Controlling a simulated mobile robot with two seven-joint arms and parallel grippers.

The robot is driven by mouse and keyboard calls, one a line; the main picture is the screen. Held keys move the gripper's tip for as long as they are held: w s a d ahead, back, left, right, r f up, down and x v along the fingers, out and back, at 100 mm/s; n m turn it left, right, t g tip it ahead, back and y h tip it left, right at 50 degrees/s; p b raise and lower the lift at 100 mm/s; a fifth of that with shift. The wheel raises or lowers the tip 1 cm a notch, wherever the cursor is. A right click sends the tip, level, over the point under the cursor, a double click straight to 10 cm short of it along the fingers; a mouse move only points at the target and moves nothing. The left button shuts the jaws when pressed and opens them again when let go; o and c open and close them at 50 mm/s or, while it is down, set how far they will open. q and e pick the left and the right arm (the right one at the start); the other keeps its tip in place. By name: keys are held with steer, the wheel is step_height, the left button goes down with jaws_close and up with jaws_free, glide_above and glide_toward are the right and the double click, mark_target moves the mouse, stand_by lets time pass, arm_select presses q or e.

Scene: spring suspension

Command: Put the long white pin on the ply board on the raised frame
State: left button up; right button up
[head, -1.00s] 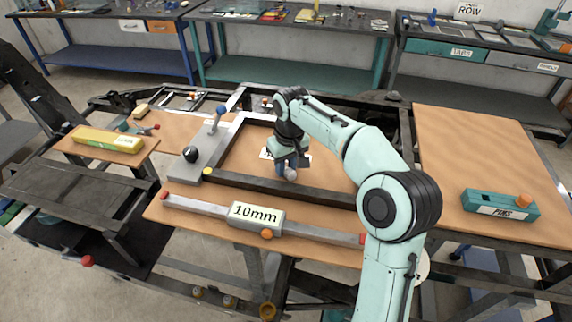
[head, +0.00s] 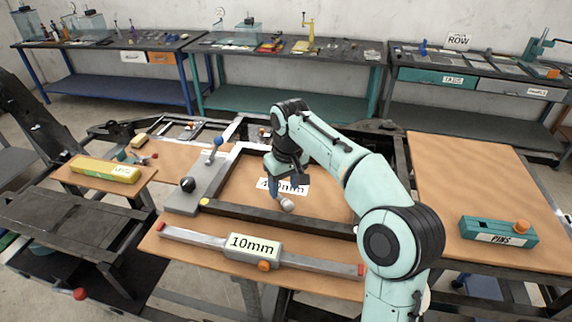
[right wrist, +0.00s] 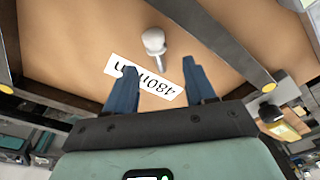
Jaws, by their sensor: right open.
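A white pin (head: 287,205) with a rounded head lies on the brown ply board (head: 325,205) inside the dark raised frame, near the frame's front bar. My right gripper (head: 286,187) is open over the board, beside the pin. My left gripper is not in view.
A white "480mm" label (right wrist: 145,80) lies on the board under my fingers. The dark front bar (head: 280,209) edges the board. A grey gauge marked 10mm (head: 253,247) lies in front. A teal PINS box (head: 498,232) stands on the right table. A lever plate (head: 200,184) is at left.

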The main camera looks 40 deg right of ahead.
mark_target(288, 201)
step_height(288, 201, up, 7)
steer(key=shift+s+f, duration=0.15)
steer(key=shift+f, duration=0.05)
steer(key=shift+s+r, duration=0.15)
steer(key=shift+r, duration=0.2)
steer(key=shift+c, duration=0.4)
steer(key=shift+s+r, duration=0.15)
steer(key=shift+r, duration=0.1)
steer(key=shift+c, duration=0.8)
steer(key=shift+g, duration=0.7)
step_height(288, 201, down, 13)
steer(key=shift+s+d+f, duration=0.1)
steer(key=shift+d, duration=0.05)
jaws_close()
step_height(288, 201, up, 10)
